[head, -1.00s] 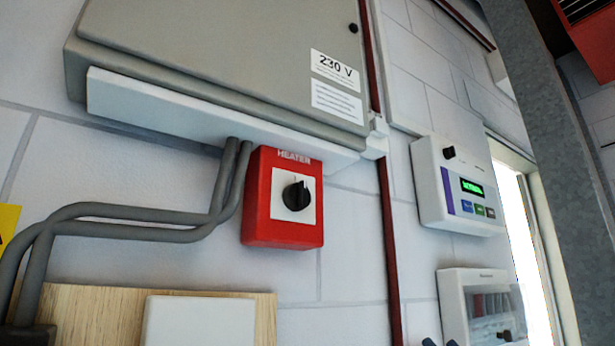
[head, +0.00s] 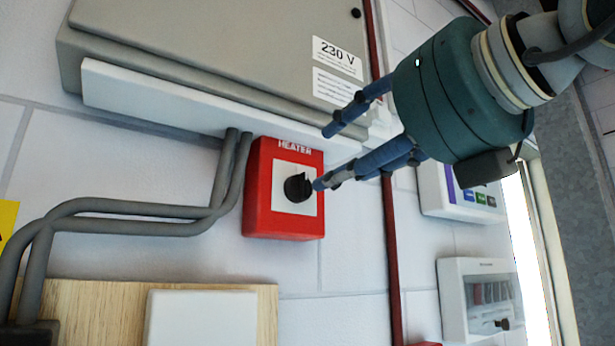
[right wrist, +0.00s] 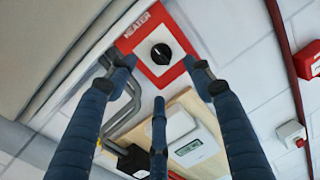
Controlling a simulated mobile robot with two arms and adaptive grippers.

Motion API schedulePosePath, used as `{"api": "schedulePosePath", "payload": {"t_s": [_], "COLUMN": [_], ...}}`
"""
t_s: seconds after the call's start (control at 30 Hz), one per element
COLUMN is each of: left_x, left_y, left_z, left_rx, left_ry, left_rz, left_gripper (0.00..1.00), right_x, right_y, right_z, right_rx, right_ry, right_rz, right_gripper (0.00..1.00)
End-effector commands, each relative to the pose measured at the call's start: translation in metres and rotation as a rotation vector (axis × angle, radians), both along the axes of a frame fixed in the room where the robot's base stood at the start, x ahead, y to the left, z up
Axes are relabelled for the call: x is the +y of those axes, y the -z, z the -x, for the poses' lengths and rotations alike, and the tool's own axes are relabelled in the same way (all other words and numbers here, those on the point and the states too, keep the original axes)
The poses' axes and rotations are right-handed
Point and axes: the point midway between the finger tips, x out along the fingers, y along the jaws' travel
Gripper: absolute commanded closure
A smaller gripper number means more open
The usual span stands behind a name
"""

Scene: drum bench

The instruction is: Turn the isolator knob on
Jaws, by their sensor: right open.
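The isolator knob (head: 297,187) is a black rotary knob on a white plate in a red box (head: 262,225) labelled HEATER, fixed to the wall. In the right wrist view the knob (right wrist: 161,54) shows beyond the fingers, between their tips. My right gripper (head: 328,160) comes in from the right in the head view, with blue fingers spread. One fingertip overlaps the knob's right edge in that view; I cannot tell if it touches. In the right wrist view the right gripper (right wrist: 160,78) is open and empty. My left gripper is not in view.
A grey 230 V cabinet (head: 200,50) hangs above the red box. Grey conduits (head: 130,212) run along its left. A wooden board (head: 90,305) with a white unit is below. A white controller (head: 435,190) and a clear-fronted box (head: 480,300) are at right.

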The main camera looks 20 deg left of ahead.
Motion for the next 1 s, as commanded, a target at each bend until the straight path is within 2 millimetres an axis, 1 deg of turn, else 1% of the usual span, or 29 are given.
{"api": "schedulePosePath", "payload": {"t_s": [0.03,0.3,0.5,0.7,0.93,0.97,1.0], "left_x": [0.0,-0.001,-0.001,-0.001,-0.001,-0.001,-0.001], "left_y": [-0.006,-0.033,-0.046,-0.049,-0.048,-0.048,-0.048], "left_z": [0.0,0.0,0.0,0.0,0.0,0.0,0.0], "left_rx": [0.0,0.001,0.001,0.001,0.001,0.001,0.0], "left_ry": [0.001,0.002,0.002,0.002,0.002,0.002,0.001], "left_rz": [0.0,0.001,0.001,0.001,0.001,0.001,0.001], "left_gripper": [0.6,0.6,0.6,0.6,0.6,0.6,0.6], "right_x": [0.006,0.044,0.065,0.073,0.073,0.073,0.073], "right_y": [-0.002,-0.003,-0.002,0.0,0.001,0.001,0.001], "right_z": [-0.006,-0.041,-0.06,-0.067,-0.068,-0.067,-0.067], "right_rx": [0.004,0.006,0.003,0.002,0.001,0.001,0.001], "right_ry": [-0.002,-0.005,-0.006,-0.006,-0.006,-0.006,-0.006], "right_rz": [0.001,0.002,0.001,0.001,0.0,0.0,0.0], "right_gripper": [0.48,0.48,0.48,0.48,0.48,0.52,0.6]}}
